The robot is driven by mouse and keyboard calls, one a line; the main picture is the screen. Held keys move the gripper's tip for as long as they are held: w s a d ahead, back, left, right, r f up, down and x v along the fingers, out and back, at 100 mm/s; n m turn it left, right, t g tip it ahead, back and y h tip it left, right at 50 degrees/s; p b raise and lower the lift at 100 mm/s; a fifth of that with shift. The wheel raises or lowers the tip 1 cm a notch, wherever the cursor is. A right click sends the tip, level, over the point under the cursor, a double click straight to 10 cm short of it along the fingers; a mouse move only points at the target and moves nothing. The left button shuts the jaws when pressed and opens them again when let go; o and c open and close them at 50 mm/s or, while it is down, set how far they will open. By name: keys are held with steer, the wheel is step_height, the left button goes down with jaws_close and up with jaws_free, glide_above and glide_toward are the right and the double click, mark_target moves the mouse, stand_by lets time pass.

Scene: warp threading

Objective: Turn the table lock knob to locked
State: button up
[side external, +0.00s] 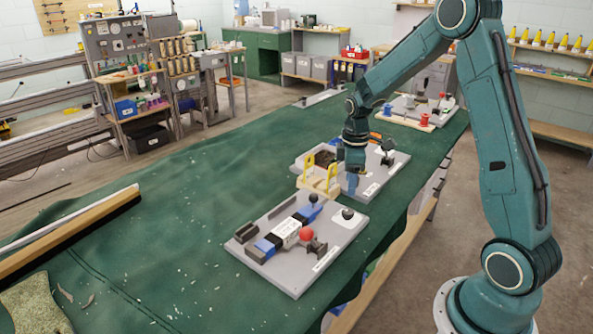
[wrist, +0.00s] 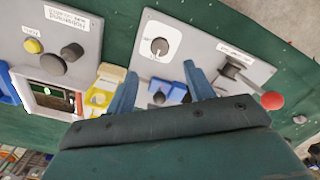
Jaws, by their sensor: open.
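A dark round knob with a pale pointer mark (wrist: 159,46) sits on a white square plate on a grey board. The same dark knob shows in the side view (side external: 348,213), at the right corner of the near board. I take it as the table lock knob, but the label is too small to read. My gripper (side external: 352,188) is open and points down near the front of the middle board, behind the knob in the side view. In the wrist view its two blue fingers (wrist: 160,70) are spread, with the knob beyond the tips.
The near board (side external: 252,230) also carries a red ball lever (side external: 306,234) and a black ball lever (side external: 313,198). A yellow frame (side external: 318,178) stands between the near and middle boards, close to my gripper. The green table (side external: 170,205) is largely clear to the left.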

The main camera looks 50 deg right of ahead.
mark_target(348, 211)
step_height(348, 211, down, 9)
steer(key=shift+f, duration=0.1)
stand_by(0.4)
steer(key=c, duration=1)
